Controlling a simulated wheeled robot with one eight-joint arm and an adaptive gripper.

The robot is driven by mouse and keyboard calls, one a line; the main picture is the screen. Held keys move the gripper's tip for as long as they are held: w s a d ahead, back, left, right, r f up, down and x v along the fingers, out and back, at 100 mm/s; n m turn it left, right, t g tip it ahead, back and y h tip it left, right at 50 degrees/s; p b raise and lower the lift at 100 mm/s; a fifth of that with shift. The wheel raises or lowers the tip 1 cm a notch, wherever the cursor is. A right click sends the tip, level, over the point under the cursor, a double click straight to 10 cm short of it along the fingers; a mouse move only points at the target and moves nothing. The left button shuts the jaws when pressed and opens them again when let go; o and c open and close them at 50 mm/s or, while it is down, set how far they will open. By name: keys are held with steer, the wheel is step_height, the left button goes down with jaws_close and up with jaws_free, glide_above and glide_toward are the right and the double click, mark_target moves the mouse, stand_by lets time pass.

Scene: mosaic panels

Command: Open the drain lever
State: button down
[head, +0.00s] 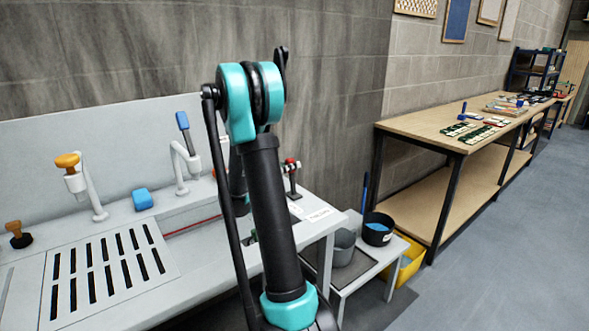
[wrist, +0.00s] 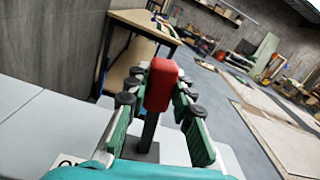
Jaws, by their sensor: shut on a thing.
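The lever has a red, rounded handle (wrist: 162,82) on a dark upright stem (wrist: 149,132), seen in the wrist view. My gripper (wrist: 160,95) has its green-padded fingers on both sides of the red handle and is shut on it. The stem looks upright in the wrist view. In the head view the red handle (head: 291,162) shows small at the right end of the grey bench, just right of my arm. My arm hides most of my gripper there. Lettered labels lie on the bench near the lever, not readable.
An orange-handled tap (head: 68,162), a blue-handled tap (head: 183,120), a blue block (head: 142,199) and a slotted drain panel (head: 105,265) are on the bench to the left. Buckets (head: 377,230) stand on a low stand at right. A wooden workbench (head: 420,128) stands beyond.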

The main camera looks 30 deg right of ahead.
steer(key=shift+w+a+f+n, duration=0.1)
steer(key=shift+w+f+n, duration=0.05)
steer(key=shift+w+n, duration=0.4)
steer(key=shift+w+a+f+n, duration=0.1)
steer(key=shift+w+f+n, duration=0.05)
steer(key=shift+w+n, duration=0.35)
steer(key=shift+s, duration=0.1)
steer(key=c, duration=1.3)
jaws_free()
steer(key=a, duration=0.4)
steer(key=s+a, duration=0.1)
steer(key=a, duration=0.6)
steer(key=shift+s+a, duration=0.3)
steer(key=shift+a, duration=0.1)
